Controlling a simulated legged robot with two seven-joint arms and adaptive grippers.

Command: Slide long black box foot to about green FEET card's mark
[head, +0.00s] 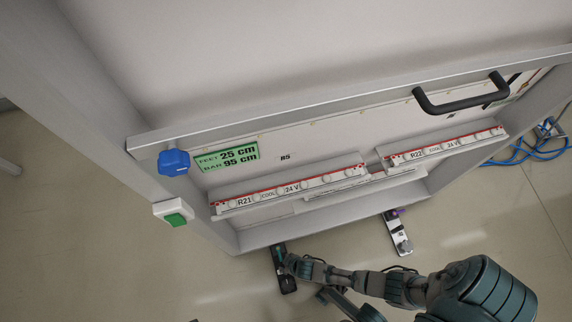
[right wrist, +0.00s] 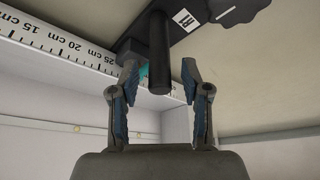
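The green FEET card (head: 226,157) reads FEET 25 cm and BAR 95 cm on the frame panel. The long black box foot (head: 288,285) sticks out under the frame's lower edge, partly hidden by my right gripper (head: 292,262). In the right wrist view, the foot (right wrist: 135,46) lies against a white ruler (right wrist: 62,45), close to its 25 cm mark. Its dark upright post (right wrist: 160,60) stands between the fingers of my open right gripper (right wrist: 160,75); a gap shows at the right finger, and contact at the left is unclear. My left gripper is not in view.
A second, silver-topped foot (head: 397,233) stands farther right under the frame. A blue knob (head: 173,162) and green switch (head: 175,219) are at the frame's left corner. A blue cable (head: 525,150) lies right. Floor left of the black foot looks clear.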

